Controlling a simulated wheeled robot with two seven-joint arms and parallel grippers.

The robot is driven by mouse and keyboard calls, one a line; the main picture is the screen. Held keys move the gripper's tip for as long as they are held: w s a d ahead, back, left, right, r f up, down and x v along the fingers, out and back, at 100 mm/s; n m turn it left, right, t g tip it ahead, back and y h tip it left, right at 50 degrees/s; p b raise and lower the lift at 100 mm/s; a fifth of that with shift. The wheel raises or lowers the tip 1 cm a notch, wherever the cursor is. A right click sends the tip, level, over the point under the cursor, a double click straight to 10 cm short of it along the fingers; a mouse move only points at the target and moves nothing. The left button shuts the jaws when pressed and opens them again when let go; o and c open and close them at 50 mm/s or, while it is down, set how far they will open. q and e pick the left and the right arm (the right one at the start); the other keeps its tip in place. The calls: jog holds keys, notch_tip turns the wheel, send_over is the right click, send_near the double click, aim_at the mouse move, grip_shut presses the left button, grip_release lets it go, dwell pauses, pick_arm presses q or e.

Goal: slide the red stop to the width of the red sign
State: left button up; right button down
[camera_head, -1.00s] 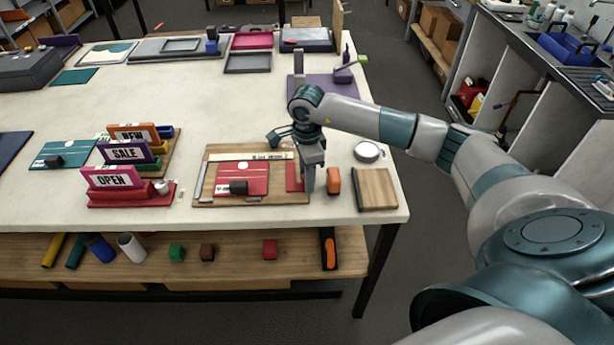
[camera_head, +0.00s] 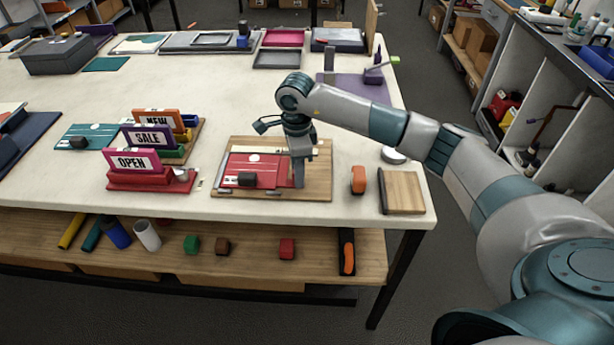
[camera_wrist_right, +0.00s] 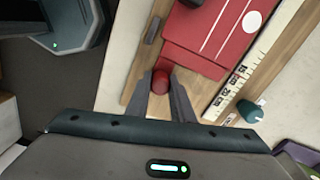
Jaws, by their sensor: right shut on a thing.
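The red sign (camera_head: 248,166) lies flat on a wooden jig board (camera_head: 322,190) and shows a white dot and white lines. A small dark block (camera_head: 246,180) sits on the sign. The red stop (camera_wrist_right: 195,60) lies along the sign's right edge, close against it; whether a thin gap is left I cannot tell. My right gripper (camera_head: 299,185) points down at the stop, hiding part of it in the head view. In the right wrist view its fingers (camera_wrist_right: 162,88) are shut around the stop's red knob (camera_wrist_right: 161,76). My left gripper is not in view.
A ruler strip (camera_wrist_right: 240,84) runs along the board's back edge, with a teal knob (camera_wrist_right: 250,111) beside it. An orange-and-black tool (camera_head: 358,180) and a wooden block (camera_head: 403,192) stand to the right. Sign holders (camera_head: 150,180) with OPEN, SALE and NEW signs stand left.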

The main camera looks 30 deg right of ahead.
jog(key=c, duration=1.5)
grip_release()
jog(key=shift+c, duration=0.2)
jog(key=shift+r, duration=0.15)
jog(key=shift+r+b, duration=0.3)
jog(key=shift+r, duration=0.25)
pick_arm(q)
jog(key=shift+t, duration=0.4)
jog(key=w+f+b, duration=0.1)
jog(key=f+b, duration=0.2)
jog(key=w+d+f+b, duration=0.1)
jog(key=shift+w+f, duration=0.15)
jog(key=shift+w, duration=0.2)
pick_arm(e)
notch_tip(320, 180, up, 16)
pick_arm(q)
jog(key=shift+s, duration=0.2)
